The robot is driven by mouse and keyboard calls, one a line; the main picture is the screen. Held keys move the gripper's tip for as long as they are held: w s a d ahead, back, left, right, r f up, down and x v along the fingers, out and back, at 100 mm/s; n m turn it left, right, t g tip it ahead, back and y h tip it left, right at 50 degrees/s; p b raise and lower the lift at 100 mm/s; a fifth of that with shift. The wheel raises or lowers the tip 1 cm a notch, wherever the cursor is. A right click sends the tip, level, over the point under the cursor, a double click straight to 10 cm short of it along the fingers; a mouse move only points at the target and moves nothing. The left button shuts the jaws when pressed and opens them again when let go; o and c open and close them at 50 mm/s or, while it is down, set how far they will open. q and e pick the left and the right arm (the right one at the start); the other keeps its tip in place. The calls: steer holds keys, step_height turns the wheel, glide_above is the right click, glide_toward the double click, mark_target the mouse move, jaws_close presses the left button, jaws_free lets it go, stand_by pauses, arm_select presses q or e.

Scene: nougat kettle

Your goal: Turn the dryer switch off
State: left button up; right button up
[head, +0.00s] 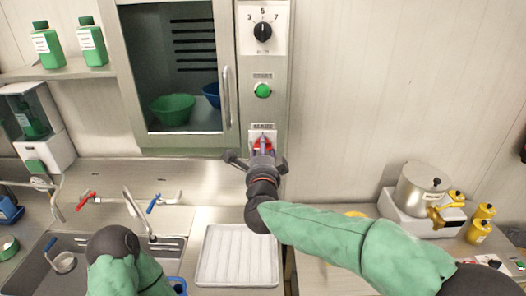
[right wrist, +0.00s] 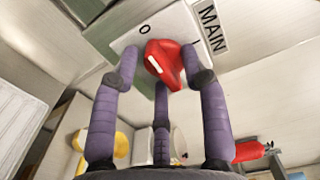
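The dryer (head: 182,75) is a metal cabinet with a glass door at the upper left. A red rotary switch (head: 262,142) sits low on its right-hand panel. In the right wrist view the red switch (right wrist: 165,62) carries a white mark, with a "0" label at its upper left and a MAIN label (right wrist: 210,28) to the right. My right gripper (head: 256,161) is just below and in front of the switch. In the right wrist view its purple fingers (right wrist: 166,78) are spread around the knob, with gaps visible at the sides; contact is unclear. My left gripper is hidden or out of frame.
Above the switch are a green button (head: 262,91) and a black dial (head: 262,31). Bowls (head: 173,109) stand inside the dryer. Below are a sink (head: 70,272) with taps and a white ribbed tray (head: 237,262). A metal pot (head: 420,190) and yellow bottles (head: 480,224) stand at right.

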steer(key=shift+s, duration=0.1)
steer(key=s, duration=1.2)
steer(key=shift+w, duration=0.1)
